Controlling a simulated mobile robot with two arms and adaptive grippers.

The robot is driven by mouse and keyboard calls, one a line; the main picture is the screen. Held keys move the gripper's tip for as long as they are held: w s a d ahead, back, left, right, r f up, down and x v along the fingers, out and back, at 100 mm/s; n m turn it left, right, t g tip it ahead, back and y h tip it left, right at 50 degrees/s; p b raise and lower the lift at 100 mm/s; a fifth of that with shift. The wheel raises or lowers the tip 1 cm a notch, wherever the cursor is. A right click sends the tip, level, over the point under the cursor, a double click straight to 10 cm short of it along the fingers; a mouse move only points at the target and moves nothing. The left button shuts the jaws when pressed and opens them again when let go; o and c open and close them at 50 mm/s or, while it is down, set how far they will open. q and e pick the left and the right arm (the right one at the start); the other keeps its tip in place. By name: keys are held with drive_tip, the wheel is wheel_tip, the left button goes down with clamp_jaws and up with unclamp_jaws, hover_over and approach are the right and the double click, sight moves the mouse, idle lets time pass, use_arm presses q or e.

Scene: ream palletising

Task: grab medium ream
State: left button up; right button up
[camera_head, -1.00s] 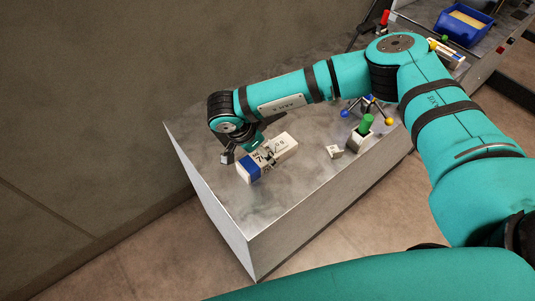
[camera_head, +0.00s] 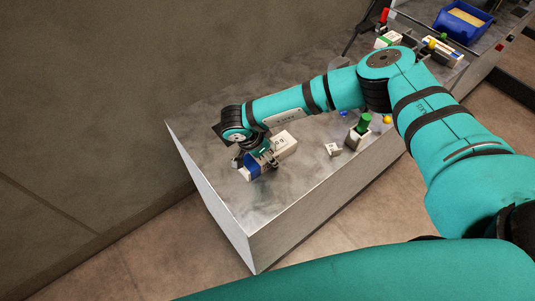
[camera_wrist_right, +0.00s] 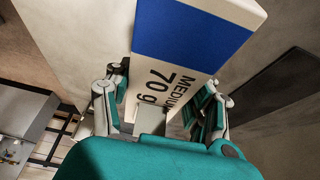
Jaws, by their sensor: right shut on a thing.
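The medium ream (camera_head: 284,145) is a white box with a blue band, lying near the left end of the grey table top. In the right wrist view my right gripper (camera_wrist_right: 165,105) is shut on the ream. In the head view I cannot tell whether the ream still touches the table. My left gripper is not in view.
On the grey table (camera_head: 230,205), a small white block (camera_head: 333,150) and a holder with a green-topped item (camera_head: 362,125) stand to the right of the ream. A blue bin (camera_head: 462,22) is at the back right. A wall runs along the left.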

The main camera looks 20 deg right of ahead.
drive_tip(key=c, duration=0.8)
drive_tip(key=shift+w+r, duration=0.1)
